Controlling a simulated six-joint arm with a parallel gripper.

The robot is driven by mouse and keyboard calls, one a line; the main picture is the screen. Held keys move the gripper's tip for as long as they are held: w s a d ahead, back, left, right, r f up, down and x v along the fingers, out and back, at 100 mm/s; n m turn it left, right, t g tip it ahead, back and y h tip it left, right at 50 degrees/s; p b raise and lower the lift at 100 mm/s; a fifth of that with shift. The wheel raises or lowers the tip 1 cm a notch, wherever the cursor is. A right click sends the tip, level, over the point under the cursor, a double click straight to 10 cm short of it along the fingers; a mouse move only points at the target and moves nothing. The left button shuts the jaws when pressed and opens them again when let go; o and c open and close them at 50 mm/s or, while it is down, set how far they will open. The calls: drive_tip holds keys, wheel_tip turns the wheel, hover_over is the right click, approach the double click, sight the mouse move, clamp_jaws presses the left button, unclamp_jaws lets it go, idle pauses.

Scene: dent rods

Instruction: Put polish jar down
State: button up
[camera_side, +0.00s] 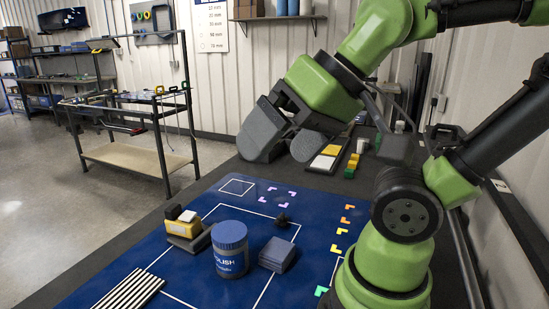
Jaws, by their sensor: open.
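The polish jar (230,252) is a blue cylinder with a lighter blue lid and white lettering. It stands upright on the blue mat (193,213), inside the white outlined area. My gripper (277,150) is up and behind the jar, its two grey fingers apart with nothing visible between them. It is clear of the jar, with a wide gap between them.
Left of the jar is a stack with a yellow block (183,227). Right of it are a grey-blue block (277,254) and a small dark piece (282,220). A striped board (128,291) lies at front left. Yellow and white blocks (326,157) sit behind.

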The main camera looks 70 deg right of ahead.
idle(0.4)
drive_tip(key=w+a+f+m+y, duration=0.2)
drive_tip(key=w+a+f, duration=0.15)
drive_tip(key=w, duration=0.35)
drive_tip(key=m+t+h, duration=0.2)
drive_tip(key=m+h, duration=0.1)
drive_tip(key=h, duration=1.1)
approach(232, 239)
drive_tip(key=w+d+f, duration=0.2)
drive_tip(key=shift+r+t, duration=0.1)
drive_tip(key=shift+t, duration=0.2)
drive_tip(key=shift+x, duration=4.8)
drive_tip(key=shift+s+d+r, duration=0.1)
drive_tip(key=shift+d, duration=0.05)
drive_tip(key=c, duration=1.3)
